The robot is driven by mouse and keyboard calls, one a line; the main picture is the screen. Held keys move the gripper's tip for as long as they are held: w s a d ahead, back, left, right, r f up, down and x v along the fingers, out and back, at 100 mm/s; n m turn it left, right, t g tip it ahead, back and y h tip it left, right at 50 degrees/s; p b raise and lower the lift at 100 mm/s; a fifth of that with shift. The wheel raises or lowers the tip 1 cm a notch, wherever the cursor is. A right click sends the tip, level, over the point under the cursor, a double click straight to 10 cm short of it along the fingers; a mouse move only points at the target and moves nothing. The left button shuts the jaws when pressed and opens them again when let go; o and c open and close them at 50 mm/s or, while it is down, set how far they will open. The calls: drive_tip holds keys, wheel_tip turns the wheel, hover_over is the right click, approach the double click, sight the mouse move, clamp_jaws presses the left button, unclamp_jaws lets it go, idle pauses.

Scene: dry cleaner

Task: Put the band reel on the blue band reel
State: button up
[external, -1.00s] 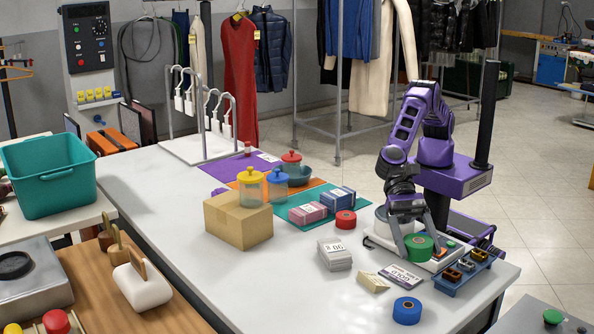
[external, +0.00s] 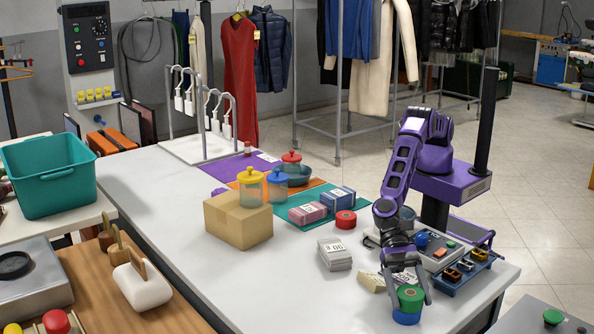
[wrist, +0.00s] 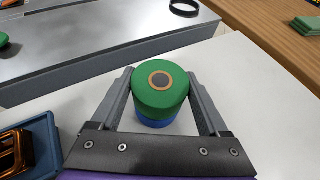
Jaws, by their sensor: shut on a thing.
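The green band reel (external: 410,297) is between the fingers of my gripper (external: 409,284), which is shut on it. The blue band reel (external: 406,317) stands on the white table near its front edge, directly below the green one. In the wrist view the green reel (wrist: 160,92) shows its top with a brown ring and dark centre, and a strip of the blue reel (wrist: 156,123) shows under it. The two look stacked and roughly aligned; I cannot tell whether they touch. My gripper's fingers (wrist: 160,95) lie on both sides of the green reel.
A red band reel (external: 346,219) stands farther back. A stack of white cards (external: 335,255) lies left of my gripper, and a blue tray (external: 463,274) of small blocks is at right. A cardboard box (external: 238,221) stands left. The table's front left is clear.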

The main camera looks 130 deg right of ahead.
drive_tip(key=shift+f, duration=0.15)
drive_tip(key=o, duration=1.3)
drive_tip(key=shift+c, duration=0.2)
drive_tip(key=shift+r, duration=0.3)
drive_tip(key=shift+d, duration=0.25)
drive_tip(key=v, duration=1.1)
drive_tip(key=shift+s+d, duration=0.15)
drive_tip(key=shift+s, duration=0.15)
drive_tip(key=shift+r, duration=0.15)
